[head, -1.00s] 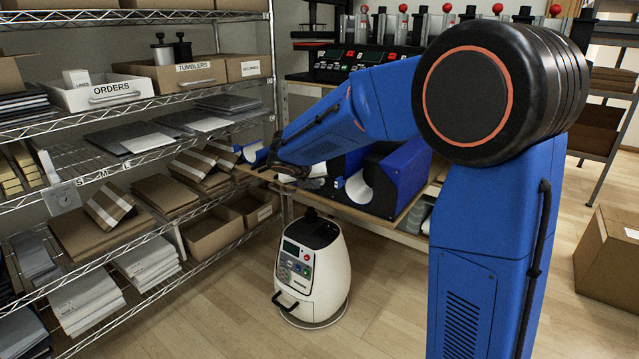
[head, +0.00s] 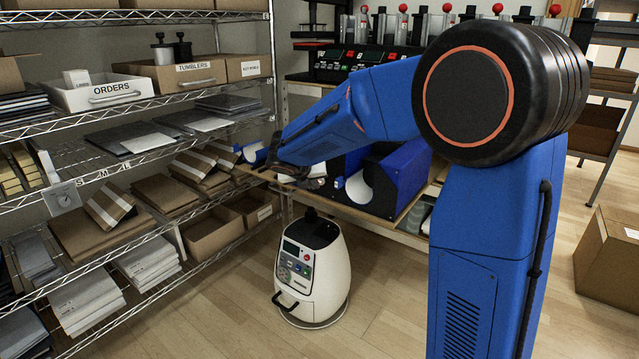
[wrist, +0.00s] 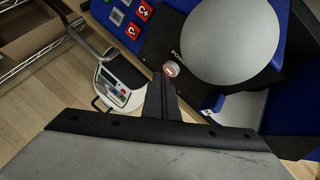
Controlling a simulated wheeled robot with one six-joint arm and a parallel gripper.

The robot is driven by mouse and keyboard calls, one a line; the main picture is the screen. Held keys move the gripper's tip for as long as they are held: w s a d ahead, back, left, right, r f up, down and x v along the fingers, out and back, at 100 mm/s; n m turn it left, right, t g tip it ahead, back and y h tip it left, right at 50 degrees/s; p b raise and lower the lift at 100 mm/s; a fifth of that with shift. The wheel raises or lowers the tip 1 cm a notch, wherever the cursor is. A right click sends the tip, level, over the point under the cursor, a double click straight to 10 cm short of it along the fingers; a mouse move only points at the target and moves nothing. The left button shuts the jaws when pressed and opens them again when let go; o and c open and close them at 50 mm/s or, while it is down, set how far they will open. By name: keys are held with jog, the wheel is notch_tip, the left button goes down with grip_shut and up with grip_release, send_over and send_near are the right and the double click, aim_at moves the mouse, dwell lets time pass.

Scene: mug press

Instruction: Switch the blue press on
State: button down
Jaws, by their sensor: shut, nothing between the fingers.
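The blue press (head: 398,180) stands on the bench behind my arm in the head view, partly hidden by it. In the wrist view its blue body (wrist: 203,25) is at the upper right, with a large grey disc and a dark panel. In the head view my gripper is hardly distinguishable.
A white rounded machine (head: 315,275) with a keypad stands on the floor below the bench. A wire shelf (head: 140,100) with boxes and packets is on the left. More presses (head: 345,62) stand on a bench behind. A cardboard box (head: 610,262) is at the right.

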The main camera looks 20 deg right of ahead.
jog(key=shift+s+a, duration=0.35)
jog(key=shift+a, duration=0.1)
jog(key=shift+s+a, duration=0.9)
jog(key=shift+a, duration=0.3)
jog(key=shift+s+a, duration=0.85)
jog(key=shift+a, duration=0.35)
jog(key=s+d+r+m+g+y, duration=0.1)
jog(key=s+d+m, duration=0.4)
jog(key=s+m, duration=0.45)
jog(key=s+d+r+m+g+y, duration=0.1)
jog(key=s+d+m+g, duration=0.1)
jog(key=s+d+m, duration=0.75)
jog(key=s+a+f+m+y, duration=0.1)
jog(key=s+a+f+m, duration=0.1)
jog(key=s+m, duration=0.5)
jog(key=s+a+f+m+y, duration=0.2)
jog(key=s+m, duration=0.4)
jog(key=s, duration=0.9)
jog(key=shift+a+m+y, duration=0.3)
jog(key=shift+a+m, duration=0.1)
jog(key=shift+a, duration=0.2)
